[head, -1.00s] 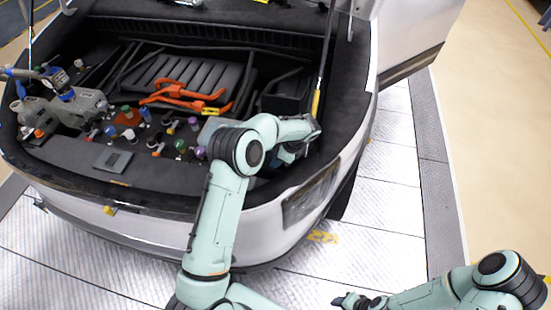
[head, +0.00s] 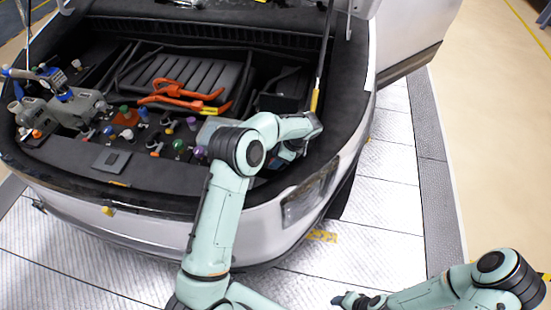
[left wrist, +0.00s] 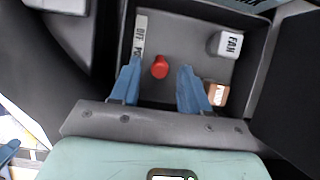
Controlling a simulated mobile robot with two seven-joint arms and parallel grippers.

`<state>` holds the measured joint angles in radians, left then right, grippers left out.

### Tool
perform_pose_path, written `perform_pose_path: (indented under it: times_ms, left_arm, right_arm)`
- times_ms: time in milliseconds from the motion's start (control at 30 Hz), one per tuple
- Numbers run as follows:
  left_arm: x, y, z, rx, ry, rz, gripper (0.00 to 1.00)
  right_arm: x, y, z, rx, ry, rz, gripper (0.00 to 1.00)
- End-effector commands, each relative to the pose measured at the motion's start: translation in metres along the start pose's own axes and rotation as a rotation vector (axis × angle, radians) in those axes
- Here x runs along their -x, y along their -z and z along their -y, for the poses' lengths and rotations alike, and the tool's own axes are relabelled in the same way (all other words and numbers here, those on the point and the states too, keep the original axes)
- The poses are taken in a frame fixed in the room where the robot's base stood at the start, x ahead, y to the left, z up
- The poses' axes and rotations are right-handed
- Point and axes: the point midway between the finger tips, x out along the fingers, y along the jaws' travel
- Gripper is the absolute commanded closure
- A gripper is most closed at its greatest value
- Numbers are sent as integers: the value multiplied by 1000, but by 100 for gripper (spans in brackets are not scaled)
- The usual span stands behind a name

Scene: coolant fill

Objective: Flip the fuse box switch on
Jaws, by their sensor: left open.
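The fuse box (left wrist: 192,45) is an open dark-walled box with a grey floor in the left wrist view. Its red switch (left wrist: 160,67) stands up from that floor, beside a white strip label (left wrist: 139,40) reading "OFF" and more letters partly hidden. My left gripper (left wrist: 158,72) is open, with one blue finger on each side of the red switch in the picture. I cannot tell whether either finger touches it. In the head view my left gripper (head: 290,152) is over the right part of the engine bay, and my arm hides the switch. My right gripper (head: 345,299) is low at the bottom edge.
A white block marked FAN (left wrist: 229,44) and a brown block (left wrist: 217,94) sit in the box right of the switch. Orange cables (head: 180,94) and several coloured caps fill the bay. A yellow-ended prop rod (head: 316,98) rises close beside my left gripper.

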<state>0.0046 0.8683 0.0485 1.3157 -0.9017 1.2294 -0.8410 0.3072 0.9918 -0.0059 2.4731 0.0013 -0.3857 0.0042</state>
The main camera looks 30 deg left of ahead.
Motion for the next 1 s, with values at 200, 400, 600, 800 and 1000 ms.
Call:
perform_pose_path:
  times_ms: [200, 400, 600, 800, 1000]
  left_arm:
    - [47, 0, 1, 1, 6, -2, 54]
    - [90, 0, 1, 1, 5, -2, 54]
    - [116, 0, 1, 0, 3, 0, 54]
    - [124, 0, 0, 0, 1, 0, 54]
    - [124, 0, 0, 0, 1, 0, 54]
  right_arm:
    - [0, 0, 0, 0, 0, 0, 50]
    - [0, 0, 0, 0, 0, -1, 50]
    - [0, 0, 0, 0, 0, 0, 50]
    - [0, 0, 0, 0, 0, 0, 50]
    - [0, 0, 0, 0, 0, 0, 50]
